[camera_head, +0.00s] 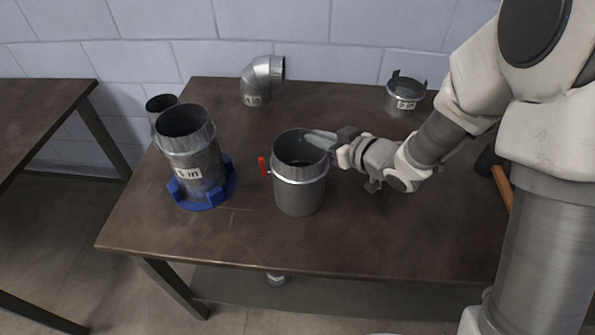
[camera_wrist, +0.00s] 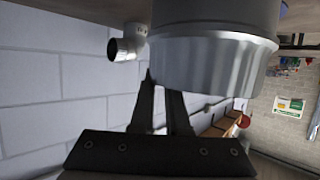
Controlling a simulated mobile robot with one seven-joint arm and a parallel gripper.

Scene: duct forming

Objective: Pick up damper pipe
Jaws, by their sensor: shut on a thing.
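The damper pipe (camera_head: 300,194) is a short grey metal cylinder with a red handle on its left side. It stands upright, open end up, at the middle of the table; I cannot tell whether its base is clear of the top. My gripper (camera_head: 318,139) reaches in from the right and is shut on the pipe's upper rim. In the wrist view the pipe's crimped metal end (camera_wrist: 212,65) fills the top centre, and the fingers (camera_wrist: 162,84) meet its left edge. The wrist view hides the red handle.
On the brown table (camera_head: 240,240), a 5 in pipe (camera_head: 190,150) stands in a blue base (camera_head: 205,202) at left, with another pipe behind it. A metal elbow (camera_head: 262,80) is at the back and a small collar (camera_head: 405,97) at back right. The front is clear.

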